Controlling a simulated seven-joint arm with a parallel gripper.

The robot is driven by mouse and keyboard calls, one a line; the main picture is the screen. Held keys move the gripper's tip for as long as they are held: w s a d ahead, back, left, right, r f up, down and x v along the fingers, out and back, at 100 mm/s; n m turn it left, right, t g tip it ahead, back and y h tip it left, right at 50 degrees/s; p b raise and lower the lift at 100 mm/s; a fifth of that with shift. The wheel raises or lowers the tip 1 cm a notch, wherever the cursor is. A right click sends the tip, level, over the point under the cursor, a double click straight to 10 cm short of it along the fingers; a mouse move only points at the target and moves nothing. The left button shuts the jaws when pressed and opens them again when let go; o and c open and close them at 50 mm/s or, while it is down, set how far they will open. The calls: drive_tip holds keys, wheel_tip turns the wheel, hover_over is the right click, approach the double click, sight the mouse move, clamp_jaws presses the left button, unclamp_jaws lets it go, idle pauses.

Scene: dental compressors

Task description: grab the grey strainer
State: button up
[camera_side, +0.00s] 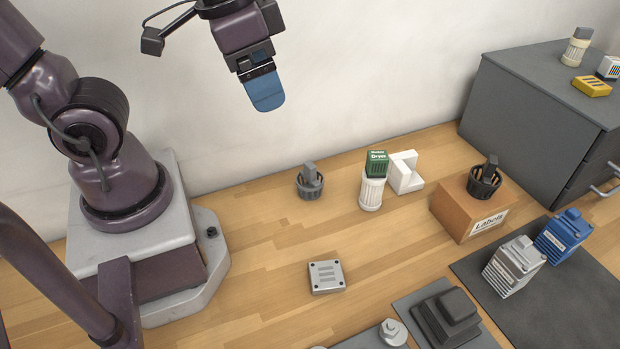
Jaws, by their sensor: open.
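A small grey strainer (310,186), a round basket-like part with an upright tab on top, stands upright on the wooden table near the middle. A similar dark, black strainer-like part (485,178) sits on the cardboard box to the right. My gripper (266,92) hangs high at the upper left of the middle, pointing down, with blue fingers. It is open and empty, well above and to the left of the grey strainer, and touches nothing. The gap between its fingers is hidden from this angle.
A white ribbed canister with a green top (373,185) and a white bracket (404,174) stand right of the strainer. The cardboard box (458,211), dark mat (560,300) and grey cabinet (530,100) are farther right. A flat metal plate (326,277) lies in front. Table left of the strainer is clear.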

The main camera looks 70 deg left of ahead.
wheel_tip(320, 180, down, 12)
drive_tip(key=w+d+m+g+y, duration=0.2)
drive_tip(key=d+m+g+y, duration=0.1)
drive_tip(key=m+g+y, duration=0.25)
drive_tip(key=m+t+y, duration=0.5)
drive_tip(key=m+y, duration=0.2)
drive_tip(key=m, duration=0.6)
approach(311, 184)
drive_tip(key=s, duration=0.2)
drive_tip(key=s+d, duration=0.1)
drive_tip(key=shift+s+d+f+n, duration=0.1)
drive_tip(key=shift+s+f+n, duration=0.15)
drive_tip(key=shift+f, duration=0.15)
drive_tip(key=shift+w+d+r+m+t, duration=0.15)
drive_tip(key=shift+w+m+t, duration=0.05)
drive_tip(key=shift+w+t, duration=0.35)
drive_tip(key=shift+w+d+r+m+t, duration=0.2)
drive_tip(key=shift+w+t, duration=0.2)
drive_tip(key=shift+w, duration=0.2)
drive_tip(key=shift+y, duration=0.25)
drive_tip(key=x, duration=0.6)
drive_tip(key=shift+w+a+f, duration=0.1)
drive_tip(key=shift+a, duration=0.25)
drive_tip(key=shift+s+x, duration=0.15)
drive_tip(key=shift+x, duration=1.45)
drive_tip(key=shift+s+x, duration=0.15)
drive_tip(key=shift+x, duration=1.4)
drive_tip(key=shift+a, duration=0.1)
drive_tip(key=c, duration=1)
